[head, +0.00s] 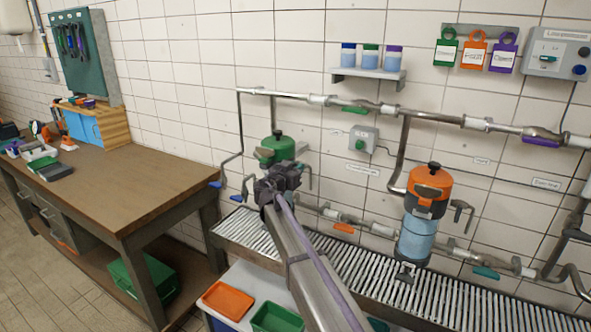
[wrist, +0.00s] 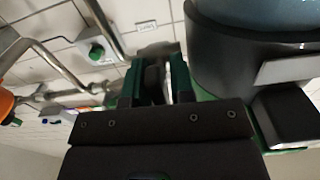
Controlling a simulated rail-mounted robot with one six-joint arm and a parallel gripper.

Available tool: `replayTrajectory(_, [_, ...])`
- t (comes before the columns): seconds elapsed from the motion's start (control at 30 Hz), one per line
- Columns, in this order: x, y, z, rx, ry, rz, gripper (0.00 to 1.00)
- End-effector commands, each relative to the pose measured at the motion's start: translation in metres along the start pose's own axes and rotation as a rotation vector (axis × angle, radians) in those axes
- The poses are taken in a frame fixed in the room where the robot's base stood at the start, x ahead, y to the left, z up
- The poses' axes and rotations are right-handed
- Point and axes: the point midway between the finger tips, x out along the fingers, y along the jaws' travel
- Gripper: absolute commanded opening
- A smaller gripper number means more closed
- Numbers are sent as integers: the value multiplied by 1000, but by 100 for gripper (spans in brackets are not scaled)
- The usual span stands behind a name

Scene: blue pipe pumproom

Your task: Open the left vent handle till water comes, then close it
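The left filter housing has a green head (head: 279,146) with a dark knob on top; its lower part is hidden behind my arm. In the head view, a small grey handle (head: 309,172) hangs at its right side. My gripper (head: 268,183) is in front of this housing and hides part of it. In the wrist view, the two green-edged fingers (wrist: 155,85) stand apart. A grey handle (wrist: 158,50) shows just beyond them, and a dark part lies between them. Firm contact cannot be made out. No running water is visible.
An orange-headed housing (head: 428,190) with its own grey handle (head: 461,212) stands to the right. Pipes with coloured levers run along the wall. A slatted grate (head: 340,262) lies below. A wooden workbench (head: 110,190) stands at left, with bins (head: 228,301) in front.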

Motion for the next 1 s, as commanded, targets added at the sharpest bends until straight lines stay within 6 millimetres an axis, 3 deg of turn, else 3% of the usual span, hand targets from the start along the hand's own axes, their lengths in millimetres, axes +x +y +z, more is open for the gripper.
replayTrajectory(0.33, [-77, 1, 0, 0, 0, -3, 22])
replayTrajectory(0.5, [-103, 0, 0, 1, 0, -1, 22])
replayTrajectory(0.87, [-106, 0, 0, -13, 0, 0, 22])
replayTrajectory(1.0, [-108, 11, 9, -192, -56, 45, 22])
